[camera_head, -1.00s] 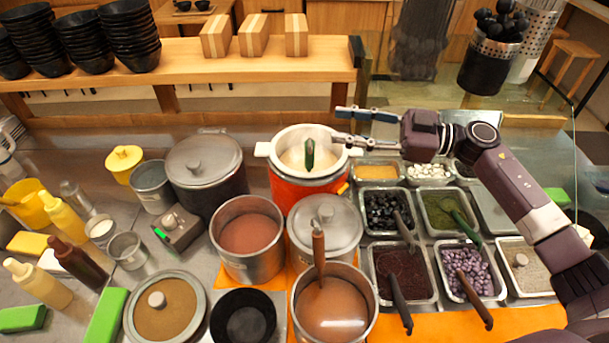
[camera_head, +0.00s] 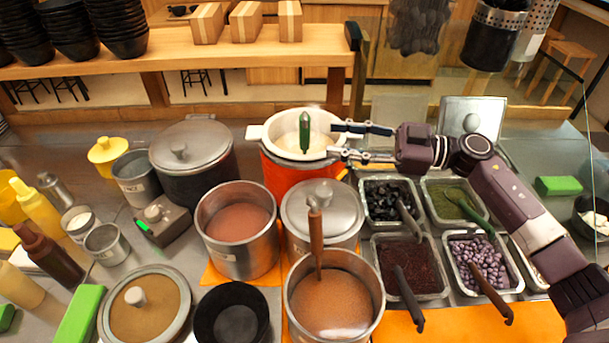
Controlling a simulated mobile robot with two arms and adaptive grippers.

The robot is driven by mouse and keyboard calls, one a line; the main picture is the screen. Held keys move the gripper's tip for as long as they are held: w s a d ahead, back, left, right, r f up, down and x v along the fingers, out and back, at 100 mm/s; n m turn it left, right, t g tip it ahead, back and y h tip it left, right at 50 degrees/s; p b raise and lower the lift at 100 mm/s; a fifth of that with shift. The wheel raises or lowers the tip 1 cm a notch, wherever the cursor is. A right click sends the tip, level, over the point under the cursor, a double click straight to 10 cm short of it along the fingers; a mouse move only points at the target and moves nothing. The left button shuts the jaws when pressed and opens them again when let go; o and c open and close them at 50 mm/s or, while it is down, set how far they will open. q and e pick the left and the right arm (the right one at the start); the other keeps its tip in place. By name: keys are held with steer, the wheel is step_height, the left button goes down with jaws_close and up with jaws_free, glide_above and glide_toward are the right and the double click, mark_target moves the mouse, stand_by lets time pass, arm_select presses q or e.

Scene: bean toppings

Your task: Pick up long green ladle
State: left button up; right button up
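A long green ladle (camera_head: 305,132) stands in the white-rimmed orange pot (camera_head: 276,176), its green handle upright above the pale contents. Its lower end is hidden in the pot. My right gripper (camera_head: 336,140) is open and empty, reaching in from the right over the pot's right rim. Its two fingers point left towards the green handle, with a small gap between fingertips and handle in the picture. My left gripper is not in view.
A lidded dark pot (camera_head: 193,163) stands left of the orange pot. A lidded steel pot (camera_head: 322,214) stands in front. Topping trays, one with another green-handled utensil (camera_head: 466,208), lie below my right arm. A wooden shelf (camera_head: 200,60) runs behind.

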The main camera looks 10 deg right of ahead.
mark_target(309, 133)
steer(key=p+x, duration=0.1)
steer(key=x, duration=0.1)
steer(key=p+x, duration=0.1)
steer(key=x, duration=0.1)
steer(key=p+x, duration=0.1)
steer(key=x, duration=0.2)
steer(key=shift+r, duration=0.3)
steer(key=shift+w+a+f+p, duration=0.2)
steer(key=shift+a+p, duration=0.1)
steer(key=shift+a, duration=0.1)
jaws_close()
